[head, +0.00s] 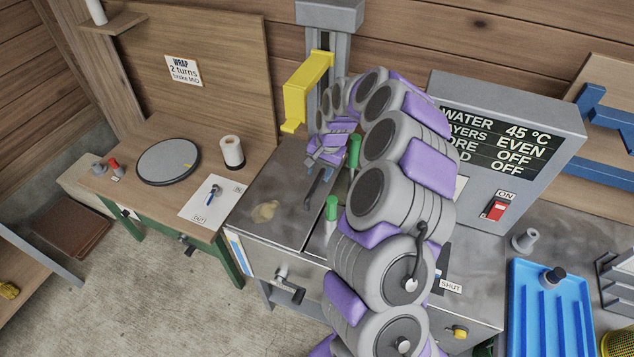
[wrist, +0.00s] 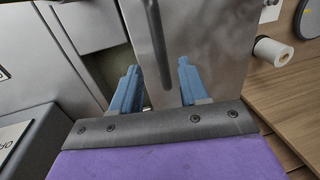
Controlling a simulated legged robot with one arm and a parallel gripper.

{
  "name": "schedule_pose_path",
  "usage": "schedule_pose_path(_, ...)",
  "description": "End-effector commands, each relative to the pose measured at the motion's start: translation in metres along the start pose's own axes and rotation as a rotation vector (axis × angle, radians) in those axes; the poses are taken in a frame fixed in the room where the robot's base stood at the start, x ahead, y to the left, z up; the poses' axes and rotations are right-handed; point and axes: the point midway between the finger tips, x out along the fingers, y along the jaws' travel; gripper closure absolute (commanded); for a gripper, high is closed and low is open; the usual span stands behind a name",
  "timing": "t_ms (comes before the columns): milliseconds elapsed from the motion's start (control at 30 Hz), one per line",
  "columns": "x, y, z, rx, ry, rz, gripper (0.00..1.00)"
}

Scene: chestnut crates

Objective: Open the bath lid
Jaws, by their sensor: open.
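The bath lid (head: 285,195) is a grey metal panel lying flat on the metal bench, with a brown stain on its left part. It also shows in the wrist view (wrist: 215,50). A dark bar handle (head: 316,190) stands along its right side. In the wrist view the handle (wrist: 155,45) runs down between my two blue fingers. My gripper (wrist: 158,88) is open, with one finger on each side of the handle's line. I cannot tell whether either finger touches it. In the head view my gripper (head: 326,172) is over the lid's right side, partly hidden by my arm.
Two green-topped grips (head: 354,150) stand close to the handle's right. A yellow bracket (head: 305,90) hangs on a column behind. A grey control box (head: 500,90) reads WATER 45 °C, with a red switch (head: 495,210) by ON. A white roll (head: 232,152) and round plate (head: 168,161) are left.

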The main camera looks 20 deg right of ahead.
Motion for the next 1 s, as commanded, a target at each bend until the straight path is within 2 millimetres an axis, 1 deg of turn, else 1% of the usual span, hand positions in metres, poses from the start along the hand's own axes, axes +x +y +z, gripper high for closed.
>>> schedule_pose_path(33,0.012,0.0,0.001,-0.001,-0.001,0.001,0.56)
schedule_pose_path(100,0.023,0.0,0.0,-0.001,-0.001,0.0,0.56)
schedule_pose_path(300,0.047,0.001,0.0,0.0,-0.003,0.0,0.56)
schedule_pose_path(467,0.054,0.001,0.0,0.0,-0.001,0.0,0.56)
schedule_pose_path(733,0.054,0.001,-0.001,0.0,0.0,-0.001,0.56)
schedule_pose_path(1000,0.054,0.001,-0.001,-0.001,0.0,-0.001,0.81)
